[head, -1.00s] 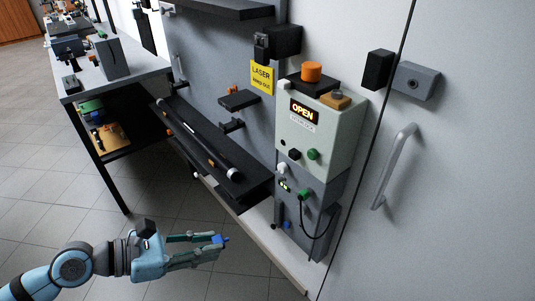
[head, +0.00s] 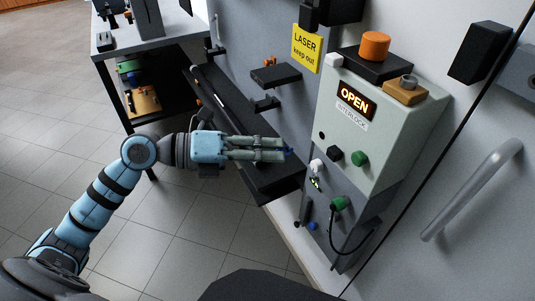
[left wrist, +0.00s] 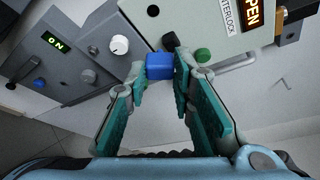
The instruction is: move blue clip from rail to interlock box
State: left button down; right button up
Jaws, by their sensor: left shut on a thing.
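My left gripper (head: 285,150) is shut on the blue clip (head: 289,151), which shows as a small blue tip past the fingers in the head view. In the left wrist view the blue clip (left wrist: 159,66) is a blue block between the fingertips of the left gripper (left wrist: 161,77). The interlock box (head: 385,120) is pale green with an orange "OPEN" display, black and green buttons and an orange knob on top. The clip appears to the left of this box in the head view, apart from it. My right gripper is not in view.
A grey unit (head: 345,205) with a white knob, a green socket and a black cable sits below the box. A black wall shelf (head: 275,180) lies behind my left gripper. A door handle (head: 470,190) is at the right. The floor at lower left is clear.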

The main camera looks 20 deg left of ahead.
aim_at(324, 139)
pick_arm(q)
jog(key=w+d+p, duration=0.1)
jog(key=w+d, duration=0.2)
jog(key=w, duration=0.2)
jog(key=shift+w+d+f, duration=0.2)
jog(key=shift+w+d, duration=0.05)
jog(key=shift+w, duration=0.1)
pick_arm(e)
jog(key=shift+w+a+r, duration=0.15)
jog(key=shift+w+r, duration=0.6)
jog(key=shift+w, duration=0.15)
pick_arm(q)
jog(key=shift+w+d+p, duration=0.4)
jog(key=shift+w+d, duration=0.1)
jog(key=shift+w, duration=0.05)
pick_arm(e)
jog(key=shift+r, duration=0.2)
pick_arm(q)
jog(key=shift+w+d, duration=0.15)
jog(key=shift+w, duration=0.05)
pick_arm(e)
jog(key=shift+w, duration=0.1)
